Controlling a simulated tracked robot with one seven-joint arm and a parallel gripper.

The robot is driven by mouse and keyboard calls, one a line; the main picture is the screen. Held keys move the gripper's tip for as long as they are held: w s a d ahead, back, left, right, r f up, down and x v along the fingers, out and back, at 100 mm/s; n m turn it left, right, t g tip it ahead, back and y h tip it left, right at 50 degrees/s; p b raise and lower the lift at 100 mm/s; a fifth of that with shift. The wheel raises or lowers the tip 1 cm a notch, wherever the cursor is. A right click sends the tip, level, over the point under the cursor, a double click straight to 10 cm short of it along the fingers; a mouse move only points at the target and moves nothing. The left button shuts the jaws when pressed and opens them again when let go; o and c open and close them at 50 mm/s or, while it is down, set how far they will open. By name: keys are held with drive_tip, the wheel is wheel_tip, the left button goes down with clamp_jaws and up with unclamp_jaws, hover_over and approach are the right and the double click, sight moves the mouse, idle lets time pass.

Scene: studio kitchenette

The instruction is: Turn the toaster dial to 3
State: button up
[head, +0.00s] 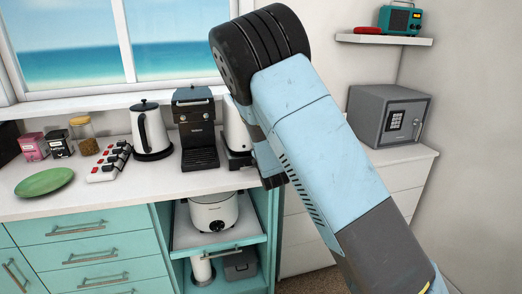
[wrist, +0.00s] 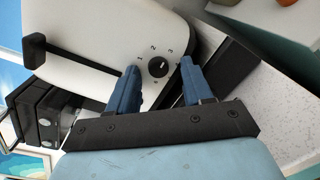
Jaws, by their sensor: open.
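The white toaster (wrist: 110,35) fills the upper part of the wrist view, tilted in the picture. Its round black dial (wrist: 158,67) sits on the end panel with printed numbers around it; 1, 2 and 3 can be made out. The dial has a small light mark, but I cannot tell exactly which number it points at. A black lever (wrist: 34,50) sticks out on the left. My gripper (wrist: 160,65) is open, its two blue fingers either side of the dial, with no clear contact. In the head view the toaster (head: 237,130) is mostly hidden behind my arm.
A black coffee machine (head: 196,128) stands close left of the toaster, with a kettle (head: 151,130) beyond. A power strip (head: 109,160) and green plate (head: 44,181) lie further left. A shelf with a rice cooker (head: 213,212) is pulled out below. A grey safe (head: 389,113) stands right.

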drive_tip(key=v, duration=1.3)
drive_tip(key=shift+s, duration=0.35)
drive_tip(key=shift+d, duration=0.2)
